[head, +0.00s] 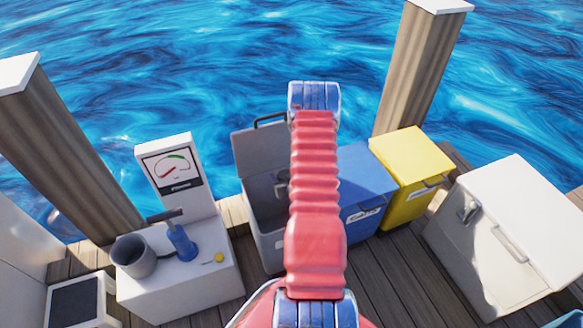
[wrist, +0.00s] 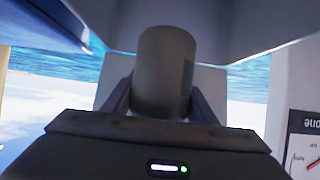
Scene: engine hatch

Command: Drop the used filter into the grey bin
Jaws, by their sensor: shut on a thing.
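My gripper (wrist: 163,100) is shut on a dark grey cylinder, the used filter (wrist: 165,65), with one finger on each side of it in the wrist view. The grey bin (head: 270,243) stands in the middle of the head view with its lid raised at the back. My red arm hides the bin's right side and part of its opening. A small dark part shows by the arm at the bin's opening, but I cannot tell whether it is my gripper. Grey panels surround the filter in the wrist view; I cannot tell whether it is inside the rim.
A blue bin (head: 362,175) and a yellow bin (head: 412,170) stand to the right, lids shut. A white cabinet (head: 520,225) is farther right. At left, a white stand (head: 185,280) holds a grey cup (head: 133,257) and a blue tool (head: 181,243) beside a gauge panel (head: 173,170).

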